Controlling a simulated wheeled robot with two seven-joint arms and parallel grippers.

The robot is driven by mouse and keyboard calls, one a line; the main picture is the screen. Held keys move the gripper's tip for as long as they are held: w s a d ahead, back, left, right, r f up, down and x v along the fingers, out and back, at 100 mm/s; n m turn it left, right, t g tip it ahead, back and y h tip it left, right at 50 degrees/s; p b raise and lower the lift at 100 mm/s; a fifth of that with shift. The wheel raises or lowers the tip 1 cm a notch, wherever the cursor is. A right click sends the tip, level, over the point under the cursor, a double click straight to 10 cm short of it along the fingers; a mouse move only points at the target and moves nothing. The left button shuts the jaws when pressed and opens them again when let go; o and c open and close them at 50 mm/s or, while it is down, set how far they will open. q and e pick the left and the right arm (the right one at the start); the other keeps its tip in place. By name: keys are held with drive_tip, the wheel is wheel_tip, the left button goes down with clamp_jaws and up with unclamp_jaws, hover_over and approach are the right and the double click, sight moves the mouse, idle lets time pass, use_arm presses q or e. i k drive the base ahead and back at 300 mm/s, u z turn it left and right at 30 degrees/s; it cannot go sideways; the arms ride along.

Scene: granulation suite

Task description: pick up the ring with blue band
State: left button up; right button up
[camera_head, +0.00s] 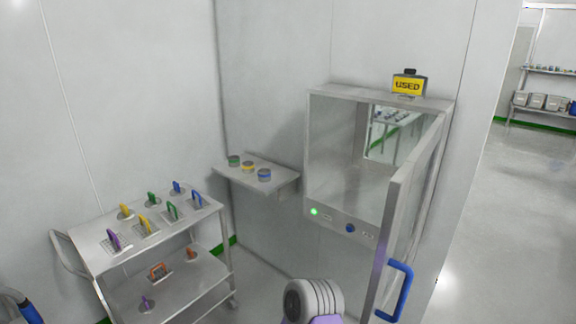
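The ring with blue band (264,175) sits on a small wall shelf (284,179), at the right end of a row of three. A ring with a yellow band (248,167) and a ring with a green band (234,161) stand to its left. Nothing covers the blue-banded ring. Neither of my grippers shows in the head view. A grey and purple rounded part at the bottom centre appears to be mine.
A steel cabinet (333,172) right of the shelf has its glazed door (412,215) swung open, with a blue handle (396,291). A yellow USED sign (407,85) stands on top. A two-tier cart (94,262) at left carries several coloured-handled pieces. Open floor (505,215) lies far right.

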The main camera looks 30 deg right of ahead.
sight(264, 175)
drive_tip(key=z, duration=0.65)
drive_tip(key=i, duration=2.15)
drive_tip(key=z, duration=0.55)
